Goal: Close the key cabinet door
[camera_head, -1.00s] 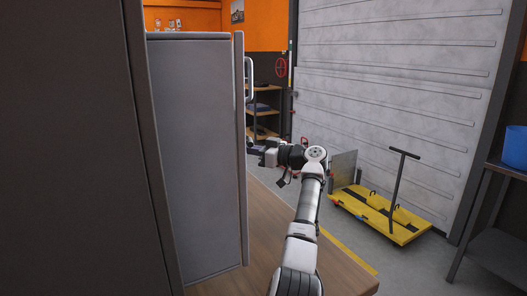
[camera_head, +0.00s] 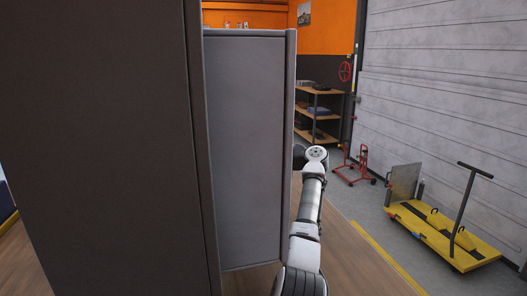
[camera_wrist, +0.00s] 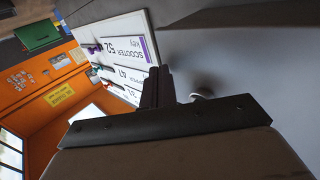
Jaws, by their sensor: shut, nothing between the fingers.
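The dark grey key cabinet (camera_head: 100,150) fills the left of the head view. A lighter grey panel (camera_head: 248,150), apparently its door, stands out from it at an angle, with a raised strip along its right edge. My arm reaches past that edge, and the panel hides my gripper in the head view. In the wrist view my gripper (camera_wrist: 158,86) is shut and empty, its tips close to a plain grey surface (camera_wrist: 235,65) and a white panel of key labels (camera_wrist: 125,52). A small pale rounded part (camera_wrist: 203,94), perhaps a handle, shows beside the fingers; contact cannot be told.
A yellow platform cart (camera_head: 440,235) and a red stand (camera_head: 353,165) are on the floor at right. A shelf (camera_head: 320,125) stands behind. Open floor lies between worktop and cart.

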